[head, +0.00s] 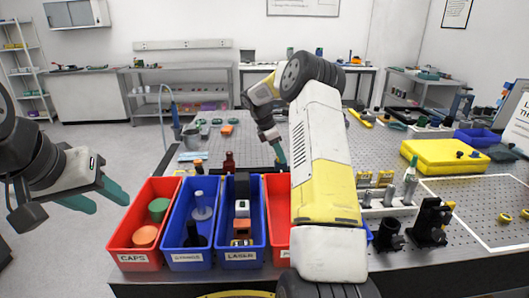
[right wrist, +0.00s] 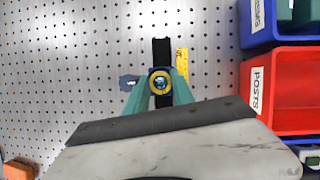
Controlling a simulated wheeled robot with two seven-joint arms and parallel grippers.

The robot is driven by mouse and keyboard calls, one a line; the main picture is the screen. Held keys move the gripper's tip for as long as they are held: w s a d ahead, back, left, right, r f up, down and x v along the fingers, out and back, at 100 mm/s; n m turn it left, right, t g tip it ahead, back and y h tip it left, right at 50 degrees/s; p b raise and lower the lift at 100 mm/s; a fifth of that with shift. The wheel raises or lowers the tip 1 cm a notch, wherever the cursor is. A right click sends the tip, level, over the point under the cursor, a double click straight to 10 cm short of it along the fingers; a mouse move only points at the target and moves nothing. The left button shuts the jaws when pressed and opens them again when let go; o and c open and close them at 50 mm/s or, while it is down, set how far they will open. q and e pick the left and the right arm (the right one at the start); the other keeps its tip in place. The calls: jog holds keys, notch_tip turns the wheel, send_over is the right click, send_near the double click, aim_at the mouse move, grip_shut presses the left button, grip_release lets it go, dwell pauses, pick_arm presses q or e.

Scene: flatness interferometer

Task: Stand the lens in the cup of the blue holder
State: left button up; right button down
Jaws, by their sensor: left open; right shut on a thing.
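My right gripper (right wrist: 160,84) is shut on the round lens (right wrist: 160,82), which has a yellow rim and a blue-green centre. It holds the lens over a black rail (right wrist: 162,50) on the perforated table. A small blue part (right wrist: 129,82), possibly the blue holder, shows just left of the fingers; its cup cannot be made out. How far the lens is above it I cannot tell. In the head view my right gripper (head: 279,152) points down behind the bins, and the lens is too small to make out. My left gripper (head: 100,197) is open and empty, left of the bins.
A red caps bin (head: 117,240), two blue bins and another red bin, labelled posts in the right wrist view (right wrist: 258,88), stand along the front edge. A yellow case (head: 440,152) and black mounts (head: 431,220) are on the right. A yellow label (right wrist: 182,62) lies beside the rail.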

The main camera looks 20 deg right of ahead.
jog(key=shift+s+f, duration=0.1)
jog(key=shift+f, duration=0.3)
jog(key=shift+s+f, duration=0.1)
jog(key=shift+f, duration=0.2)
jog(key=c, duration=1)
grip_release()
jog(key=shift+f, duration=0.1)
jog(key=v, duration=0.9)
jog(key=shift+w+d+r, duration=0.2)
jog(key=shift+w+d, duration=0.05)
